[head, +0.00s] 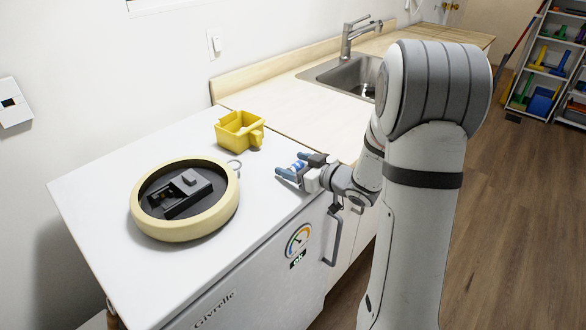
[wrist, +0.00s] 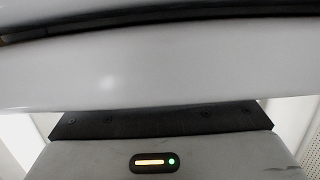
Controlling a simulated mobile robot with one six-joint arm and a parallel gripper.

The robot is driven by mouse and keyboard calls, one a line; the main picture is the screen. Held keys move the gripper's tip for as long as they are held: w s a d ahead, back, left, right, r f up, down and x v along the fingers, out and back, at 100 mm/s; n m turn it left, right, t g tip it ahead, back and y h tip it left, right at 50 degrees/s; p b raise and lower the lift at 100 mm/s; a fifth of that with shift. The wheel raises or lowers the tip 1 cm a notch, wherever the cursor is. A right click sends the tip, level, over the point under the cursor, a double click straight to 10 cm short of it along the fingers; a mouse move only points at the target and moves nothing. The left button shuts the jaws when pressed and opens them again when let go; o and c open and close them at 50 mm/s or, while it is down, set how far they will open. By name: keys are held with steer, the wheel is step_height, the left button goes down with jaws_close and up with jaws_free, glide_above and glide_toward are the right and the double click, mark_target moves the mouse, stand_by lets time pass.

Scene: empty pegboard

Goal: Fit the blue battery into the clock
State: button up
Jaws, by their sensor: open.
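The clock (head: 222,211) lies face down on the white top at left in the head view, a round cream ring with a dark back. A dark raised housing (head: 185,194) with an opening sits in its middle. My gripper (head: 291,171) is low over the right front part of the top, right of the clock and apart from it. Its jaws are open. A small bright blue piece (head: 298,165), which looks like the blue battery, shows between or just behind the fingers; they partly hide it. The wrist view shows no fingertips, clock or battery that I can make out.
A yellow open container (head: 238,131) stands behind the gripper, near the back right of the white top (head: 110,190). A wooden counter (head: 290,105) with a sink (head: 352,76) adjoins it. A pale surface (wrist: 160,65) fills much of the wrist view.

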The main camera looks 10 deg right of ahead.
steer(key=shift+c, duration=0.4)
steer(key=c, duration=1)
